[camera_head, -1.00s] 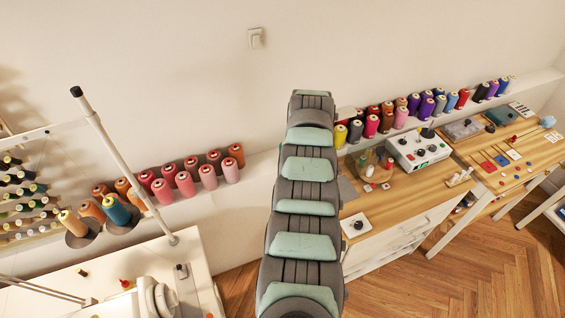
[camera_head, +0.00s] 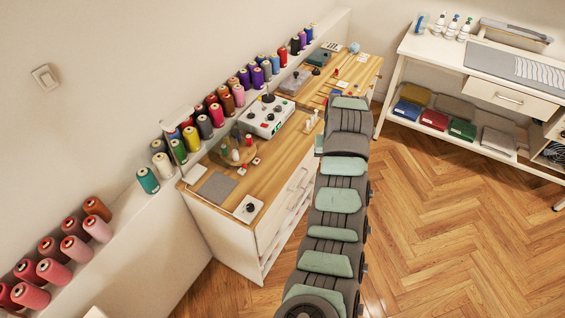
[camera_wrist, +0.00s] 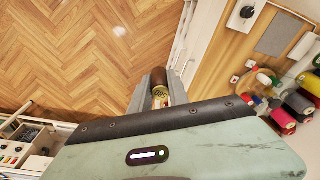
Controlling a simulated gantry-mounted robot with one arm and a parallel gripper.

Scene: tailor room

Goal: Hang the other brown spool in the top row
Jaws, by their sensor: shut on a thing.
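My gripper (camera_wrist: 161,88) is shut on a small spool (camera_wrist: 158,76) in the wrist view. The spool has a dark brown upper part and a gold-coloured lower part between the fingers. It is held above the wooden floor, beside the white drawer cabinet. In the head view my arm reaches away from the camera, and the gripper and spool cannot be made out there. The thread rack with its top row is in neither view now.
A wood-topped cabinet (camera_head: 200,190) with a control box (camera_head: 268,117) stands left of my arm. Large thread cones line the wall ledge (camera_head: 125,230). A white shelf table (camera_head: 425,50) with folded cloths stands at the right. The herringbone floor (camera_head: 430,220) between is clear.

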